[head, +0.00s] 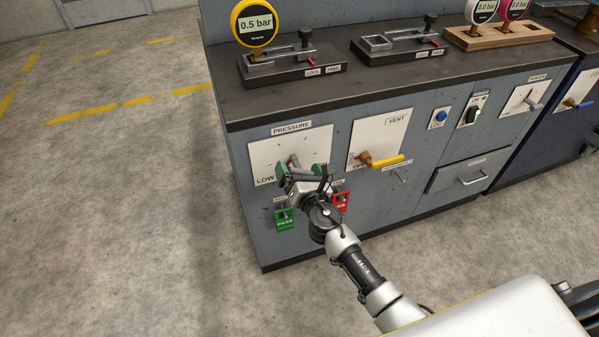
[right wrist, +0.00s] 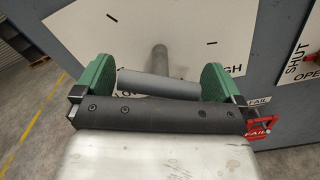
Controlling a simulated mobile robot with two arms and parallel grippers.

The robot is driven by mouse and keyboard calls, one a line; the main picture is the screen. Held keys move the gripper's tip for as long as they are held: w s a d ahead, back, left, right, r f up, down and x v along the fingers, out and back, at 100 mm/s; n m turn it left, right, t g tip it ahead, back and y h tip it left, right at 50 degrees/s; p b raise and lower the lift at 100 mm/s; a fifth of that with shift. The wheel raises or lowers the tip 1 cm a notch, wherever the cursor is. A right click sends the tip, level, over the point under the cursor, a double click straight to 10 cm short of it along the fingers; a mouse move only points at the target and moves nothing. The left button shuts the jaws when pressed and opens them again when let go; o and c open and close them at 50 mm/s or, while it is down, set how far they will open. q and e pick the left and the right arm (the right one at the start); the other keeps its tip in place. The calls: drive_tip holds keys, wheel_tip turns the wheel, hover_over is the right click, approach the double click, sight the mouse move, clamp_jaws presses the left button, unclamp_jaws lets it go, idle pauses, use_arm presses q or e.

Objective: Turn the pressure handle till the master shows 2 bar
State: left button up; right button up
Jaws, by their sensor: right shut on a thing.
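The pressure handle (head: 294,161) is a grey lever on a white plate (head: 318,143) marked PRESSURE, on the front of the grey bench. In the right wrist view its grey bar (right wrist: 158,87) lies across between the green finger pads. My right gripper (head: 301,172) is shut on this bar and partly hides it in the head view. A yellow round gauge (head: 255,24) in a stand on the bench top reads 0.5 bar. No label saying master is legible. My left gripper is not in view.
A white gauge (head: 482,10) and a pink gauge (head: 513,8) read 0.0 bar on a wooden holder. The VENT valve's yellow lever (head: 388,161) is right of the handle. Green PASS (head: 285,221) and red FAIL (head: 341,203) tags hang below. Floor at left is clear.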

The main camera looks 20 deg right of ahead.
drive_tip(key=m+b, duration=0.1)
drive_tip(key=m, duration=0.3)
drive_tip(key=shift+f+m, duration=0.15)
drive_tip(key=shift+m, duration=0.25)
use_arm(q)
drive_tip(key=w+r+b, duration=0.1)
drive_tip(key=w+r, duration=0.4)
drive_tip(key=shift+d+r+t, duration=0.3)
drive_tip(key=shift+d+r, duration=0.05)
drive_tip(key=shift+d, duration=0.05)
use_arm(e)
drive_tip(key=shift+m, duration=2.3)
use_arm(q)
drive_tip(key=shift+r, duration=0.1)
use_arm(e)
drive_tip(key=o, duration=0.5)
drive_tip(key=shift+s, duration=0.1)
